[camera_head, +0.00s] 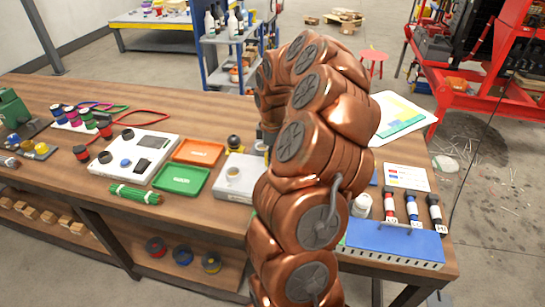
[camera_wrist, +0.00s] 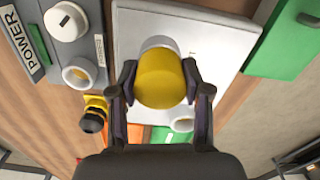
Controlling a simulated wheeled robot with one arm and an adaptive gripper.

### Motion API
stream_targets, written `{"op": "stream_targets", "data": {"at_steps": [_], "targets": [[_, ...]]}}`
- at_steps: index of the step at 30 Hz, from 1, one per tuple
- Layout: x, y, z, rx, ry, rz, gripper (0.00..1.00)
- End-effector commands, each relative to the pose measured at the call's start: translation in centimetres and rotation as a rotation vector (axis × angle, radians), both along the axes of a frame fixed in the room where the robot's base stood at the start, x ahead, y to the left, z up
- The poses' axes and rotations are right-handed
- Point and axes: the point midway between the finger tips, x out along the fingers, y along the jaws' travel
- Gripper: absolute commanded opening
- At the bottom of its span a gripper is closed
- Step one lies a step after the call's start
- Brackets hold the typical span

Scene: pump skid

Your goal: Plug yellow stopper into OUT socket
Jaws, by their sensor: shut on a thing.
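In the wrist view my gripper (camera_wrist: 160,85) is shut on the yellow stopper (camera_wrist: 160,78), with one finger on each side of it. A pale ring, a socket rim (camera_wrist: 158,43), shows just beyond the stopper, over a light grey panel (camera_wrist: 215,45). The stopper covers most of that ring, so I cannot tell whether it is in it or above it. A second white ring (camera_wrist: 182,125) shows partly beside my right finger. I cannot read an OUT label. In the head view my copper arm hides the gripper and stopper; a grey block with a white ring (camera_head: 233,175) shows left of the arm.
In the wrist view a grey box with a knob and ring (camera_wrist: 78,74) stands at left by a POWER label (camera_wrist: 22,45). A yellow-and-black part (camera_wrist: 95,115) is close to my left finger. The head view shows orange (camera_head: 198,152) and green (camera_head: 182,179) trays.

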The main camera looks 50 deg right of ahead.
Motion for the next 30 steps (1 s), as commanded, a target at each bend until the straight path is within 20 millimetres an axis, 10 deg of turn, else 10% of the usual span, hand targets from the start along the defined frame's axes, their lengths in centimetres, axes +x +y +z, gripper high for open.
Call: {"op": "stream_targets", "data": {"at_steps": [7, 8, 15, 30], "targets": [[0.0, 0.0, -0.1, 0.000, 0.000, 0.000, 0.08], [0.0, 0.0, -0.1, 0.000, 0.000, 0.000, 0.50], [0.0, 0.0, -0.1, 0.000, 0.000, 0.000, 0.75], [0.1, -0.1, 1.2, -0.003, -0.003, 0.001, 0.77]]}}
